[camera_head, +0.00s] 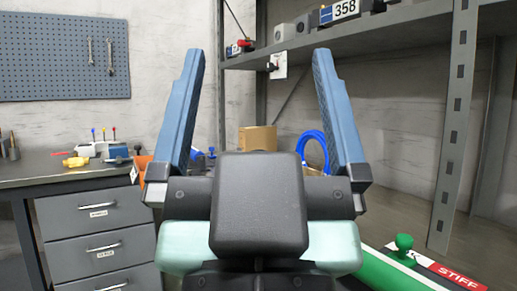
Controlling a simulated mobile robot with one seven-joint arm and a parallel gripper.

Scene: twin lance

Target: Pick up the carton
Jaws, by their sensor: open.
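My gripper (259,70) is large in the middle of the head view. Its two blue fingers stand wide apart and point up, with nothing between them but background. A small brown carton (257,138) shows between the fingers, farther back, on or near the lower part of the shelving. The black body of my gripper hides the carton's lower part. I cannot tell what it rests on. My gripper is apart from it.
A grey workbench (60,182) with drawers and small tools stands at left. A metal shelf rack (400,30) rises behind and right. A blue coil (312,146) hangs near the right finger.

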